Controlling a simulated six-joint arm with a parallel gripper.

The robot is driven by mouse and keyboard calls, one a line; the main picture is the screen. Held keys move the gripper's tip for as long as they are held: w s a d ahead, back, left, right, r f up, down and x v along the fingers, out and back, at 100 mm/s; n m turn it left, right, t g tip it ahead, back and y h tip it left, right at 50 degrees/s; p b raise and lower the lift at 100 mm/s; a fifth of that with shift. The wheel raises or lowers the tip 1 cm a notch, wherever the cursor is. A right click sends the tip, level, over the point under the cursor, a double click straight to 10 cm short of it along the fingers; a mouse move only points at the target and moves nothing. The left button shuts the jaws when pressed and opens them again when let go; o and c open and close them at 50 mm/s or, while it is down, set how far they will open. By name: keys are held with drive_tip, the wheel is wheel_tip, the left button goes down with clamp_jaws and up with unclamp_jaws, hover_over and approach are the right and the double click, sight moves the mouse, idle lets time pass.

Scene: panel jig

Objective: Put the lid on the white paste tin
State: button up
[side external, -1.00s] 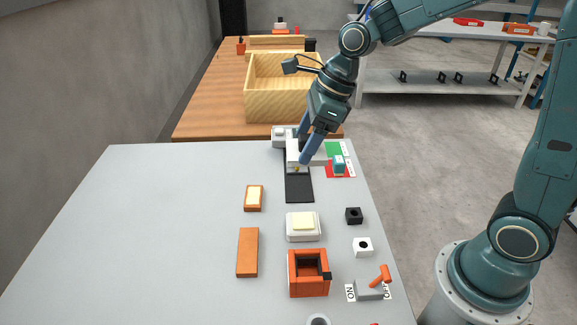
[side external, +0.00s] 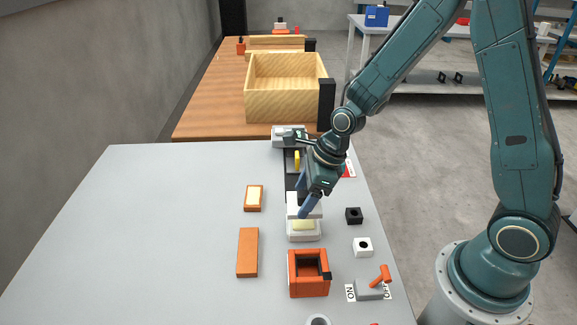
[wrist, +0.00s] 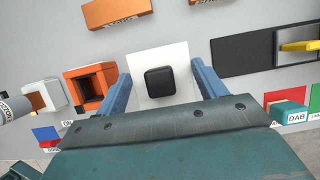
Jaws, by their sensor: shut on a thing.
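My gripper (side external: 304,200) has its blue fingers on opposite sides of a white square lid (side external: 293,207) and is shut on it. In the wrist view the lid (wrist: 144,62) shows from above with a black knob in its middle. The white paste tin (side external: 303,238) stands on the grey table with pale yellow paste (side external: 303,225) in its top. The lid is held above the tin's far part, and part of the paste shows in front of it. The tin is hidden under the lid in the wrist view.
An orange open box (side external: 309,274) stands close in front of the tin. A black block (side external: 354,215) and a white block (side external: 363,247) are to the right; orange pieces (side external: 247,252) are to the left. A dark strip with a yellow bar (side external: 297,160) lies behind. The table's left is clear.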

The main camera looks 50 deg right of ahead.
drive_tip(key=shift+f, duration=0.65)
drive_tip(key=shift+f, duration=1.9)
drive_tip(key=shift+f, duration=0.1)
drive_tip(key=o, duration=1)
drive_tip(key=shift+c, duration=0.2)
drive_tip(key=v, duration=1.2)
drive_tip(key=shift+r, duration=0.2)
